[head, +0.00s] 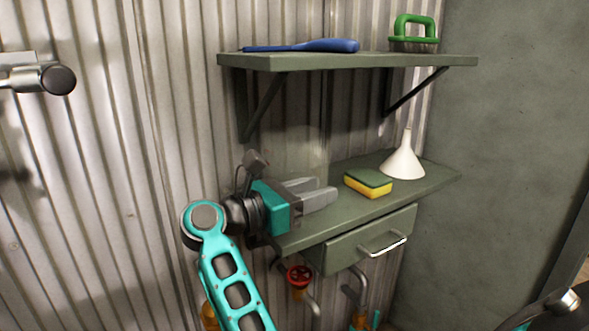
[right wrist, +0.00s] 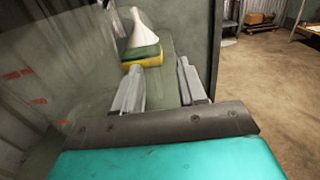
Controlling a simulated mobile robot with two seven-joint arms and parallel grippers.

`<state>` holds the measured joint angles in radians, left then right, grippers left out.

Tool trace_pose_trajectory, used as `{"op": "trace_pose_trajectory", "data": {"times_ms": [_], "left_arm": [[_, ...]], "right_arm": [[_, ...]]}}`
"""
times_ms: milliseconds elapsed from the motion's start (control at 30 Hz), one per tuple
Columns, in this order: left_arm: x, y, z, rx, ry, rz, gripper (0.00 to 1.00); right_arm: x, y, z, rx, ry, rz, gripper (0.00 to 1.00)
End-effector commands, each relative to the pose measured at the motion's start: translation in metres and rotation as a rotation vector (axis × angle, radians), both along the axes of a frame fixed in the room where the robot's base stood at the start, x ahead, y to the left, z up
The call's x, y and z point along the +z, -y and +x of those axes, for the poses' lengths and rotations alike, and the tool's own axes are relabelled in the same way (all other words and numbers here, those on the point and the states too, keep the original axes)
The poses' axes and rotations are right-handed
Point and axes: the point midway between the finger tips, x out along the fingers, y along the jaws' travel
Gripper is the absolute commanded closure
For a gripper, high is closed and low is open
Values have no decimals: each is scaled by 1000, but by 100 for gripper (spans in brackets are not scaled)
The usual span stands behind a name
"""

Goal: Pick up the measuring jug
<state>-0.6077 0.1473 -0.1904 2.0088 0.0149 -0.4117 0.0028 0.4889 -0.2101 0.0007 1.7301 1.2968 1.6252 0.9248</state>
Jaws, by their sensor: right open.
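The measuring jug is clear and hard to see. In the head view its faint see-through body (head: 303,152) stands on the lower shelf, just behind my right gripper (head: 318,190). In the right wrist view the jug (right wrist: 62,85) fills the left side, with red markings on its wall. My right gripper (right wrist: 160,70) is open, its fingers over the shelf and pointing along it. The gap between the fingers looks empty. The jug is left of the left finger in the wrist view; I cannot tell whether they touch. The jug's handle is not clear. My left gripper is not in view.
A yellow and green sponge (head: 368,183) and a white funnel (head: 403,160) stand further along the lower shelf (head: 342,215). The upper shelf (head: 350,62) holds a blue tool (head: 310,46) and a green-handled brush (head: 414,32). A drawer (head: 345,248) hangs below.

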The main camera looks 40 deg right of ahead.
Motion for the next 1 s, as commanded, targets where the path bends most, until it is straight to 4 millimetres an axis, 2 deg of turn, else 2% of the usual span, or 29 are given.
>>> {"op": "trace_pose_trajectory", "data": {"times_ms": [100, 200, 533, 933, 1000], "left_arm": [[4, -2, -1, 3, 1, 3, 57], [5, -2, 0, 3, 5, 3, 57], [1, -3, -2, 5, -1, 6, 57], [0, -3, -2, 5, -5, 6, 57], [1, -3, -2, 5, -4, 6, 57]], "right_arm": [[2, 21, 1, -3, 0, -3, 59], [1, 33, -1, -3, 0, -2, 59], [-1, 39, -1, 0, 0, 0, 60], [-1, 38, -1, 0, 0, 0, 98], [-1, 38, -1, 0, 0, 0, 100]]}}
